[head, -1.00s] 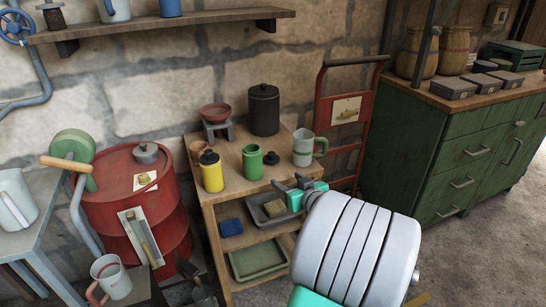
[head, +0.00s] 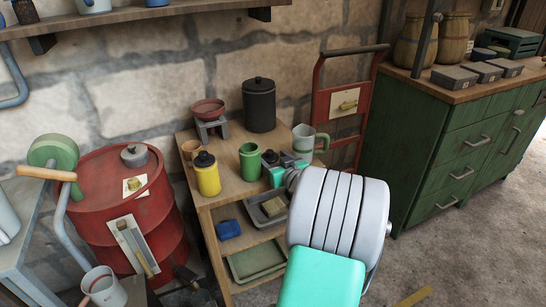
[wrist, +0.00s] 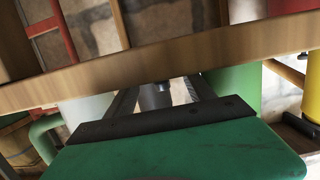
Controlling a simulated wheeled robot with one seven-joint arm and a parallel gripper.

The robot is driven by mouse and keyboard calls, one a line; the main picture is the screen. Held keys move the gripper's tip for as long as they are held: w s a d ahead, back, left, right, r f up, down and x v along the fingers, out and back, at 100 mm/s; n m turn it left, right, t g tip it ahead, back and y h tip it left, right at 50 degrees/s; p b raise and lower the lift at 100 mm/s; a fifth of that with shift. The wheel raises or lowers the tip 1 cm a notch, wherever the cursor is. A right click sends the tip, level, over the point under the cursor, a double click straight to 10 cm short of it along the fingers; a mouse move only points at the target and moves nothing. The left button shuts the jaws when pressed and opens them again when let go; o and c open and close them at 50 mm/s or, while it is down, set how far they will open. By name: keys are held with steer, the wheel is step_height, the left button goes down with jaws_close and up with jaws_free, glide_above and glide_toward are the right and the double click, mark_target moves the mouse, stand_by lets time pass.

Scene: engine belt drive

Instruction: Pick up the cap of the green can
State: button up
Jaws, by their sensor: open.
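The green can (head: 250,162) stands open on the wooden shelf unit's top, between the yellow can and the grey mug. Its small dark cap (head: 270,157) sits on the top just right of it, partly covered by my gripper. My gripper (head: 284,160) is open and low at the cap, between the green can and the mug. In the wrist view, which looks upside down, my two fingers (wrist: 162,95) stand apart with a small grey piece between them; I cannot tell for certain that it is the cap. The green can (wrist: 233,88) shows right of the fingers there.
The yellow can (head: 208,175) with a black lid stands left of the green can. The grey mug (head: 303,141) with a green handle is close behind my gripper. A black canister (head: 259,106) and a red bowl on a stand (head: 208,112) are farther back. A red drum (head: 125,200) stands left.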

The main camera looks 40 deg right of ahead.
steer(key=shift+w+a+r, duration=0.1)
steer(key=shift+w, duration=0.05)
steer(key=shift+c, duration=0.3)
steer(key=shift+c, duration=0.7)
steer(key=shift+w+f, duration=0.1)
steer(key=shift+f, duration=0.1)
steer(key=c, duration=0.9)
